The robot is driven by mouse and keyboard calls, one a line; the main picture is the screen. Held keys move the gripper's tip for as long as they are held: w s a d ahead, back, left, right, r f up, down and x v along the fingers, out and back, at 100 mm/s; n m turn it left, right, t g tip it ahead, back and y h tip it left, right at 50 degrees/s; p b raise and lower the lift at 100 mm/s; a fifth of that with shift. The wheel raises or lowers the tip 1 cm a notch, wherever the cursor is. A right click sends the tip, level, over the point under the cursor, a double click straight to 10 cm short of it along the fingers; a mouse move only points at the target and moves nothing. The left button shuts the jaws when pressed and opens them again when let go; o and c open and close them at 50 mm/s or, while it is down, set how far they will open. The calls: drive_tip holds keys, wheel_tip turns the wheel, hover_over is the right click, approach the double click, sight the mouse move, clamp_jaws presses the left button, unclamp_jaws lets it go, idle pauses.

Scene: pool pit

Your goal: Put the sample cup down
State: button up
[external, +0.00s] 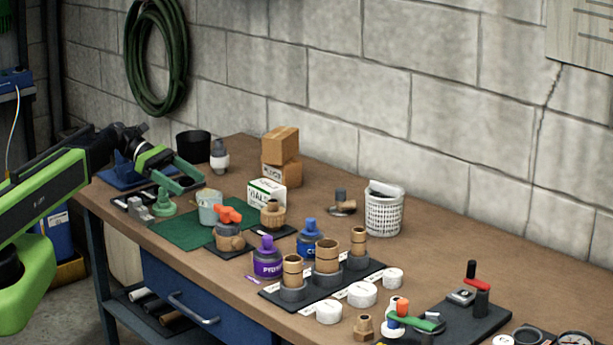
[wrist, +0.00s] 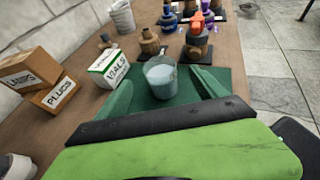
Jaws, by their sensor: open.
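The sample cup (external: 209,207) is a translucent, pale blue-grey cup. It stands upright on the dark green mat (external: 185,230), near the mat's far right part. In the wrist view the cup (wrist: 161,77) shows between and just beyond my two green fingers, with a gap on each side. My gripper (external: 193,184) is open and empty, just left of the cup and close to the bench. The wrist view shows the fingers (wrist: 163,92) spread apart over the mat.
A VIALS box (external: 267,193) stands behind the cup. A brass valve with an orange handle (external: 229,232) is close on its right. A green figure-like part (external: 163,204) stands left. Bare mat lies in front.

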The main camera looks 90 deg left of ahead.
drive_tip(key=b+x, duration=0.1)
drive_tip(key=x, duration=0.4)
drive_tip(key=shift+w+d+f, duration=0.1)
drive_tip(key=shift+w, duration=0.15)
drive_tip(key=b+x, duration=0.2)
drive_tip(key=x, duration=0.3)
drive_tip(key=shift+w, duration=0.1)
clamp_jaws()
wheel_tip(320, 180, up, 10)
drive_tip(key=p, duration=0.9)
drive_tip(key=shift+p, duration=0.4)
